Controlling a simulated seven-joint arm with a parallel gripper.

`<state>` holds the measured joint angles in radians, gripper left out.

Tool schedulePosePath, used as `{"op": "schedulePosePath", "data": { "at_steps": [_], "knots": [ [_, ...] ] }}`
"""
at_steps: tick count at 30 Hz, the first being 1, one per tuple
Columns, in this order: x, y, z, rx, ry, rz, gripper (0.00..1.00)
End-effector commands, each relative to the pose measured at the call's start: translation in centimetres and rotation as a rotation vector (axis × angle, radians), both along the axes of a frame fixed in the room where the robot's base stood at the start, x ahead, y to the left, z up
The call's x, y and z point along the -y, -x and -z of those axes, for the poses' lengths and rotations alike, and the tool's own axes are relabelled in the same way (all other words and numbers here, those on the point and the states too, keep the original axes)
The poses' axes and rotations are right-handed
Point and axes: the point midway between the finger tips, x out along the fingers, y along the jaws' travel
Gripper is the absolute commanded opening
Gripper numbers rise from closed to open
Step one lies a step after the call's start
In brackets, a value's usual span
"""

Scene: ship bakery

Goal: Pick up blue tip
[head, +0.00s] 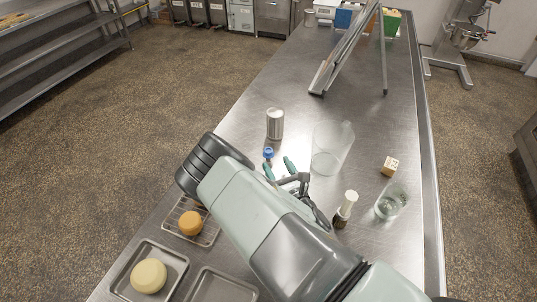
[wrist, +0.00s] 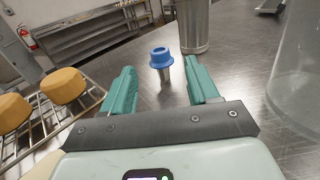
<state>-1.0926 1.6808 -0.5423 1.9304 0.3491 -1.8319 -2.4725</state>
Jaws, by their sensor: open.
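The blue tip (wrist: 161,58) stands upright on the steel table, with a blue collar on top and a metal part below. It also shows in the head view (head: 268,153), just beyond my fingertips. My gripper (wrist: 160,88) is open and empty, its two green fingers on either side of the line to the tip. In the head view my gripper (head: 279,168) points at the tip from the near side. The tip appears centred between the fingers in the wrist view; I cannot tell whether it is within their reach.
A metal can (head: 275,124) stands close behind the tip. A clear pitcher (head: 329,148) stands to the right, with a wooden block (head: 390,166) and a glass jar (head: 391,201) farther right. A wire rack (wrist: 50,125) with orange rounds lies left of my gripper.

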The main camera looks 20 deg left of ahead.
Motion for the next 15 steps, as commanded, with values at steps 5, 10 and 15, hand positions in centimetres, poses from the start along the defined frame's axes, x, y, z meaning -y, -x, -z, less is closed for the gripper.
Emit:
{"op": "schedulePosePath", "data": {
  "at_steps": [5,10,15],
  "knots": [
    [-1.4,-1.4,-0.1,0.003,-0.003,-0.001,0.60],
    [-3.0,-3.2,-0.1,0.002,-0.002,0.000,0.60],
    [-3.6,-3.7,-0.1,0.001,0.001,0.000,0.60]
  ]
}}
